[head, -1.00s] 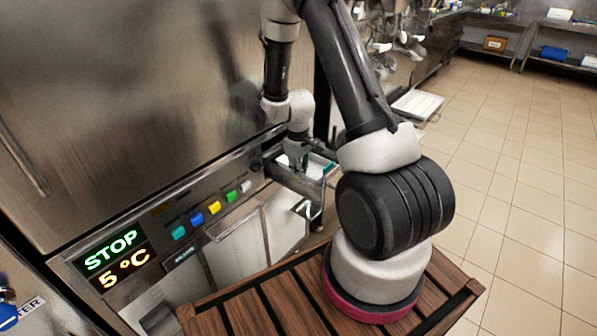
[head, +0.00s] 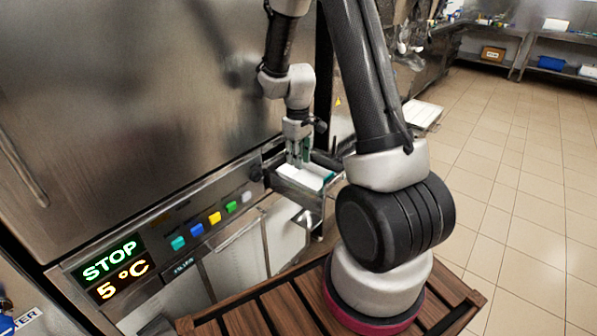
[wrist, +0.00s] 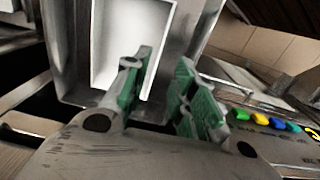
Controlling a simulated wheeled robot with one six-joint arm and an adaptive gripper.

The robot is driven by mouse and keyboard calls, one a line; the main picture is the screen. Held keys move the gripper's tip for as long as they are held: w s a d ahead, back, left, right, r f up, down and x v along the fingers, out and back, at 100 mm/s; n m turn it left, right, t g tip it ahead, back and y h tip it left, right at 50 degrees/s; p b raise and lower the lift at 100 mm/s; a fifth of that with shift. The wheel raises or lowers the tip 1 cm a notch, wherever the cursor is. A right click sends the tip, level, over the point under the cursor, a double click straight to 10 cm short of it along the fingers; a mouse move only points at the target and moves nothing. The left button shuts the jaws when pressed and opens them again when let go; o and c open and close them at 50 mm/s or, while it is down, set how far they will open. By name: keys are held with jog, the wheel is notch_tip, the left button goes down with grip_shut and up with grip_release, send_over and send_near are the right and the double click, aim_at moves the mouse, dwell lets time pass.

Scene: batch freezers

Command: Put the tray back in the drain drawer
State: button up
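The white tray (head: 307,178) lies in the open metal drain drawer (head: 300,195), which sticks out from the freezer front below the big door. In the wrist view the white tray (wrist: 125,45) sits inside the grey drawer walls (wrist: 75,98). My gripper (head: 297,163) points down over the back left part of the tray. In the wrist view my gripper (wrist: 162,75) has its two green-padded fingers apart, with a clear gap. The left finger overlaps the tray's edge and the right one is beyond it. Whether either finger touches the tray cannot be told.
The freezer panel has several coloured buttons (head: 214,218) and a STOP 5 °C display (head: 112,268) left of the drawer. A wooden slatted stand (head: 250,315) is in front, under my arm's base. Tiled floor (head: 510,200) is clear at the right.

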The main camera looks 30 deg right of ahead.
jog(key=s+a+r+m+t, duration=0.1)
jog(key=s+r, duration=0.3)
jog(key=r, duration=0.5)
jog(key=s+a+r+m+t, duration=0.1)
jog(key=s+r, duration=0.3)
jog(key=r, duration=0.5)
jog(key=s+a+r+m+t, duration=0.1)
jog(key=s+r, duration=0.3)
jog(key=s, duration=0.4)
jog(key=s+r+m+t, duration=0.1)
jog(key=s+r, duration=0.2)
jog(key=s, duration=0.5)
jog(key=shift+s+a+r, duration=0.15)
jog(key=shift+a+r, duration=0.2)
jog(key=shift+c, duration=0.2)
